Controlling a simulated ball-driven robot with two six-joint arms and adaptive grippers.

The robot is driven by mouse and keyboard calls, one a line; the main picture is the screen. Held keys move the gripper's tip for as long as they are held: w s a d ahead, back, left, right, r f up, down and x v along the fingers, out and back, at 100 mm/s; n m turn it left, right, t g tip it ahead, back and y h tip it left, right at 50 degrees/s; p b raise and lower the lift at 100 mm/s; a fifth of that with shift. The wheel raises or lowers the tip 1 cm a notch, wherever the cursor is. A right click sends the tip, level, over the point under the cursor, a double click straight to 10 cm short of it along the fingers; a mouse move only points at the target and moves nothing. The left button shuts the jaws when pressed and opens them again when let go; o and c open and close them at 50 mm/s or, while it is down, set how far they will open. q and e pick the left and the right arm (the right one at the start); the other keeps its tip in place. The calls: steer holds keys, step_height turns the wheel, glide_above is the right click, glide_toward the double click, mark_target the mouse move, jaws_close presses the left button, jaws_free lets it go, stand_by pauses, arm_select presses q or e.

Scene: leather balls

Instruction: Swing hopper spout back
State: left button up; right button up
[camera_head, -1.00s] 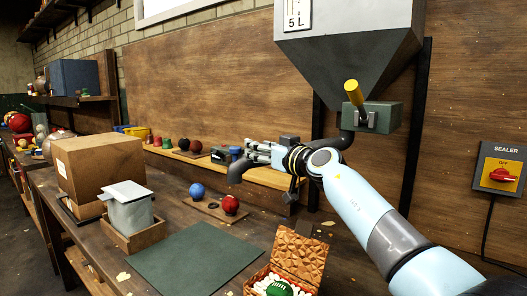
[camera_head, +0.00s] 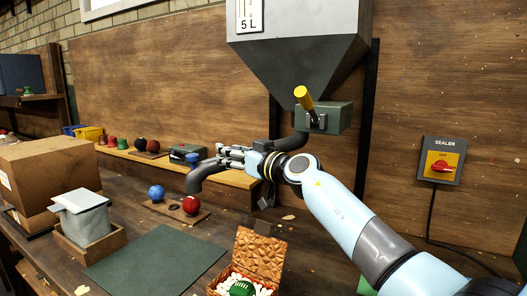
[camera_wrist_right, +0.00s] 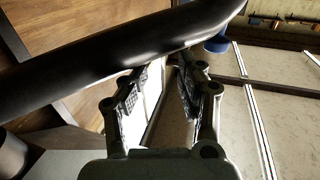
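The grey hopper (camera_head: 300,60) hangs at upper centre, with a green valve box (camera_head: 322,119) and a yellow handle (camera_head: 304,98) below it. A dark curved spout (camera_head: 203,175) runs left from under the box, its end bent down over the bench; its middle is hidden behind my right wrist. My right gripper (camera_head: 222,153) lies along the spout, near the bent end. In the right wrist view, the spout (camera_wrist_right: 110,60) crosses just beyond my fingertips (camera_wrist_right: 163,78); the fingers stand apart with nothing between them. Contact cannot be told. My left gripper is out of view.
A blue ball (camera_head: 156,192) and a red ball (camera_head: 191,205) rest on a small board under the spout. A green mat (camera_head: 155,262), an open patterned box (camera_head: 260,252), a grey lidded bin (camera_head: 85,222) and a cardboard box (camera_head: 60,170) stand on the bench. A sealer switch (camera_head: 441,160) is on the wall.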

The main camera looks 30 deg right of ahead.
steer(key=s+d+p, duration=0.4)
steer(key=s+d, duration=0.1)
steer(key=s, duration=0.2)
steer(key=shift+s+d+f+p, duration=0.15)
steer(key=shift+s+d+p, duration=0.05)
steer(key=shift+d+p, duration=0.1)
stand_by(0.3)
